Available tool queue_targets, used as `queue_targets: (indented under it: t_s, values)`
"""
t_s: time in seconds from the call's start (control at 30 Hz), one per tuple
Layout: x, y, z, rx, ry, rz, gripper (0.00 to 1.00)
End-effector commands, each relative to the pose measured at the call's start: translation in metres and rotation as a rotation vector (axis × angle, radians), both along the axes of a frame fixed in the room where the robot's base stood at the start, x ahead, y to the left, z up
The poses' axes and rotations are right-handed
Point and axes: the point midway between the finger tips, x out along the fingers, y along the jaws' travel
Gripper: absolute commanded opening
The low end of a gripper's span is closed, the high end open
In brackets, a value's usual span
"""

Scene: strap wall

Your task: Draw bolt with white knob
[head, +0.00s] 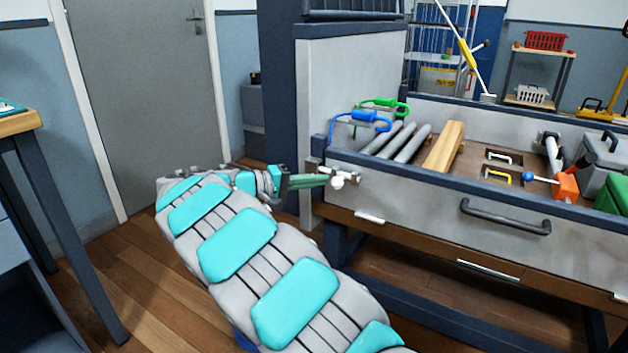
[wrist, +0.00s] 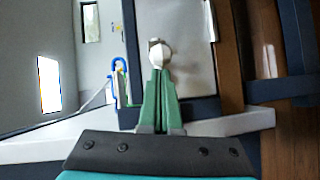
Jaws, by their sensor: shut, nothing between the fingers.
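The white knob (head: 337,183) of the bolt sits at the left end of the drawer front. The bolt's metal body (head: 322,172) shows just above it, partly hidden by my fingers. My gripper (head: 326,180) reaches in from the left with its green fingers shut and nothing visible between them. The fingertips are at the knob. In the wrist view the white knob (wrist: 161,56) lies straight beyond the tips of my gripper (wrist: 160,72); whether they touch it I cannot tell.
The wide drawer (head: 400,194) has a dark handle (head: 505,217) and holds grey rods (head: 392,143), a wooden block (head: 445,148) and an orange tool (head: 566,186). Blue (head: 365,118) and green (head: 385,104) straps hang at its left corner.

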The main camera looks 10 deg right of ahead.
Motion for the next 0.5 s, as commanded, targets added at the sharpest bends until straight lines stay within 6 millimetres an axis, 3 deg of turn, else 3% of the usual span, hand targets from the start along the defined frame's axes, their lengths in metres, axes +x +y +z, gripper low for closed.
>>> queue_targets:
  t_s: [0.27, 0.5]
  values:
    - [-0.001, -0.002, 0.000, -0.001, -0.001, 0.001, 0.00]
    - [-0.015, -0.019, -0.001, -0.002, -0.001, 0.000, 0.00]
